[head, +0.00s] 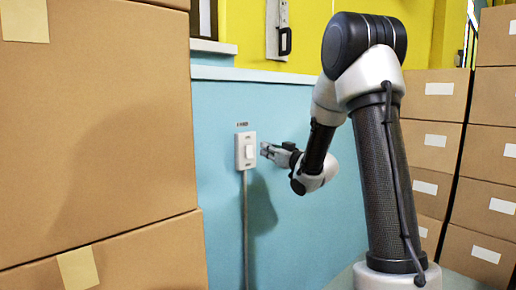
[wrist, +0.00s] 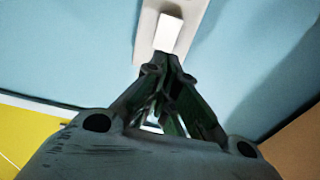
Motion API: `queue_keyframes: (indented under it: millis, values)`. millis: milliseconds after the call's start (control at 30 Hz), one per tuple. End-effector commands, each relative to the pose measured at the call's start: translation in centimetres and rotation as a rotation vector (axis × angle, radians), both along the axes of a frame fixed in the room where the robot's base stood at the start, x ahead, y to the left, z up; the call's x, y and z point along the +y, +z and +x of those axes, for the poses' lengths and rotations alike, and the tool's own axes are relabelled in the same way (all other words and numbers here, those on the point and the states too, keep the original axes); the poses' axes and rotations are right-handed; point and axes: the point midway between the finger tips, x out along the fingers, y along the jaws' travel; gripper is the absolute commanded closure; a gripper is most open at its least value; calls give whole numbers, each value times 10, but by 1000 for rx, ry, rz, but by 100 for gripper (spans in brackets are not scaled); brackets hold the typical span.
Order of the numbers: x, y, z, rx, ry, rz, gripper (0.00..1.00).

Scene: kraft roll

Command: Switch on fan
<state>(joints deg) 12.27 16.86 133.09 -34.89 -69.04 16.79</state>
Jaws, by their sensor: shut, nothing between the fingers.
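A white wall switch (head: 245,151) with a rocker sits on the blue wall, with a small label above it and a conduit running down from it. My gripper (head: 265,149) is shut and empty, its tips just right of the switch in the head view. In the wrist view the switch plate (wrist: 148,32) is at the top, and the fingertips (wrist: 163,62) overlap the lower end of its white rocker. I cannot tell whether they touch it. No fan is in view.
Large cardboard boxes (head: 95,130) stand close on the left. More stacked boxes (head: 432,140) stand on the right. A ledge (head: 260,75) runs along the top of the blue wall (head: 300,225), which is bare around the switch and conduit (head: 245,230).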

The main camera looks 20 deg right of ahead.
Motion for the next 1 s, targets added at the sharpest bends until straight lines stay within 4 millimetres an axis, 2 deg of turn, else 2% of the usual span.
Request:
queue_keyframes:
  millis: [133, 333, 900, 1000]
  values:
    - [-11, -2, -27, 1, -3, 0, 100]
    - [-18, -4, -47, 1, -2, 0, 100]
    - [-19, -5, -50, 0, 0, -3, 100]
    - [-22, -16, -49, 40, -16, -34, 100]
